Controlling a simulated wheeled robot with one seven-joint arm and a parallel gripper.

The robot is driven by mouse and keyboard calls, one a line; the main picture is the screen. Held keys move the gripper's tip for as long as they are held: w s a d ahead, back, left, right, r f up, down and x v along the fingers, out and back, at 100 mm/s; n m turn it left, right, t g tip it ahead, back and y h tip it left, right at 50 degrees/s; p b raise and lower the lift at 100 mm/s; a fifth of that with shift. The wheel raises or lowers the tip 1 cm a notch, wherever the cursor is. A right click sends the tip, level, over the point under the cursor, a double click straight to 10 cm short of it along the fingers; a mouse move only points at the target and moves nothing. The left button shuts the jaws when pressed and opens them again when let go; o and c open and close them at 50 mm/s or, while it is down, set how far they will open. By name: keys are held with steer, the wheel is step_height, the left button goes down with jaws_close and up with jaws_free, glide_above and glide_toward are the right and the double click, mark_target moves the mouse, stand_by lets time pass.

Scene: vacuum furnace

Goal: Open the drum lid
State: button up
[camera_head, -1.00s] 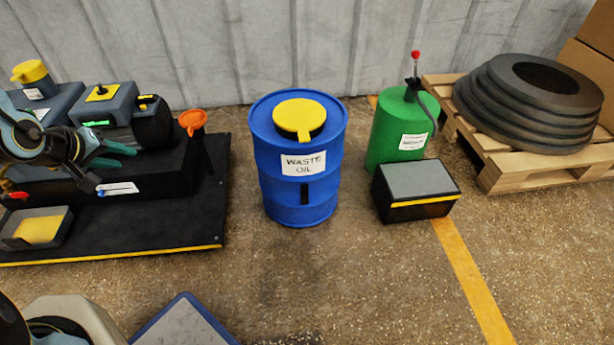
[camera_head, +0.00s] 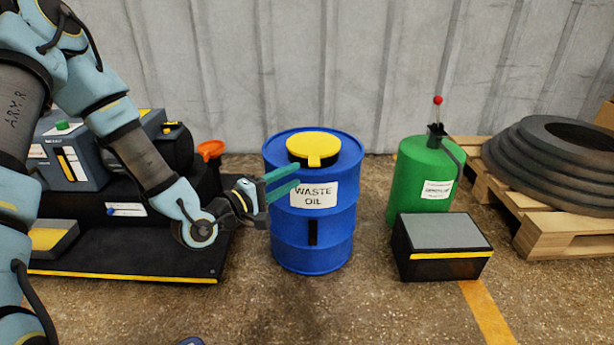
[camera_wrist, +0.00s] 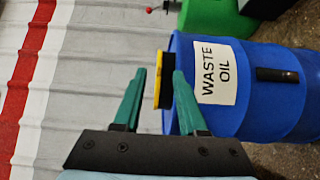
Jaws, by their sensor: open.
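The blue drum (camera_head: 311,243) stands upright on the floor with a white "WASTE OIL" label. Its round yellow lid (camera_head: 313,146) lies shut on a black collar on top, with a tab at the front. My gripper (camera_head: 297,179) is open, its green fingers pointing right at the drum's upper left front, near the label. In the wrist view, my gripper (camera_wrist: 157,77) has the yellow lid (camera_wrist: 159,80) edge-on beyond and between its fingertips. The right finger overlaps the blue drum (camera_wrist: 262,95) in that view. I cannot tell whether anything touches.
A green canister (camera_head: 414,185) with a red-knobbed lever and a black box (camera_head: 443,266) stand right of the drum. Tyre-like rings lie on a pallet (camera_head: 555,236) farther right. A machine on a black base (camera_head: 130,262) and an orange funnel (camera_head: 211,149) are left. Floor before the drum is clear.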

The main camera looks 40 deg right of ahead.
mark_target(312, 166)
steer(key=shift+w+d+b, duration=0.15)
steer(key=shift+d+b, duration=0.2)
steer(key=shift+d, duration=0.95)
steer(key=shift+w+d+b, duration=0.15)
steer(key=shift+d+b, duration=0.15)
steer(key=shift+d, duration=0.95)
jaws_close()
